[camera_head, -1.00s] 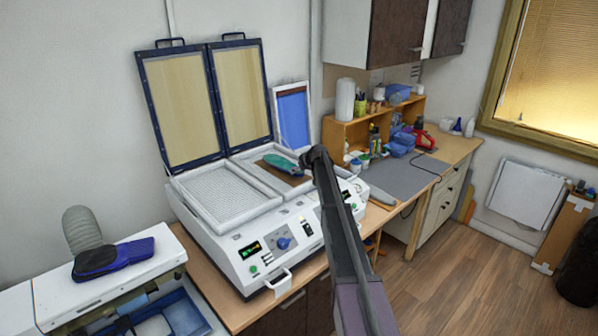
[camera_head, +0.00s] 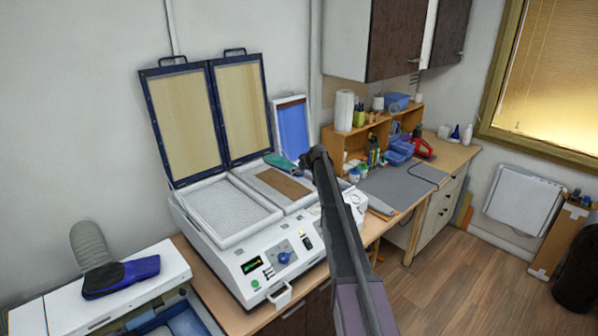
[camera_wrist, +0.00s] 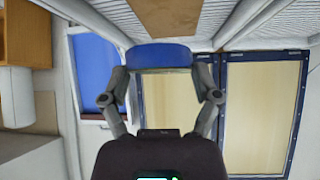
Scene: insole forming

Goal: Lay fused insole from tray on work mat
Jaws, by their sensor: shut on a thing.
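The fused insole, teal in the head view (camera_head: 280,163) and with a blue face in the wrist view (camera_wrist: 160,56), is held by my gripper (camera_wrist: 160,62). The two fingers are shut on its sides. In the head view the insole is over the back of the right press tray (camera_head: 262,199), apart from the bare brown board (camera_head: 283,185) in it. My arm hides part of the insole and the gripper there. The grey work mat (camera_head: 397,187) lies flat on the bench to the right and looks clear.
The press lids (camera_head: 182,120) stand open behind the trays. A blue-faced frame (camera_head: 293,127) leans on the wall. A wooden shelf (camera_head: 334,140) and blue bins (camera_head: 400,150) stand behind the mat. A pale long object (camera_head: 381,205) lies by the mat's left front edge.

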